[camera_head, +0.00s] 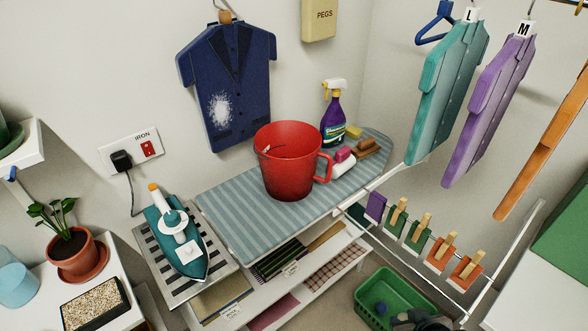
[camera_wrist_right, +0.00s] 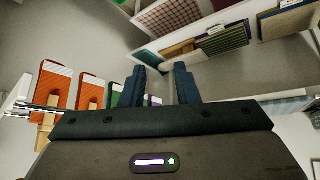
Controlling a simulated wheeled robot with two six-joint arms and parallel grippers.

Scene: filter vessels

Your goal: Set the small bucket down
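The small bucket (camera_head: 288,165) is red with a side handle on its right. It stands upright on the blue striped ironing board (camera_head: 238,222), and no gripper touches it. A small part of my right gripper (camera_head: 422,318) shows at the bottom edge of the head view, over the green basket and well below and right of the bucket. In the right wrist view its two dark fingers (camera_wrist_right: 160,86) are apart with nothing held between them. The bucket does not show in that view. My left gripper is not in view.
A purple spray bottle (camera_head: 333,118), a yellow sponge (camera_head: 354,131) and brushes (camera_head: 367,147) crowd the board's right end. An iron (camera_head: 178,240) stands on the left rest. Pegged cards (camera_head: 420,228) hang on a rail at right. The board's left part is clear.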

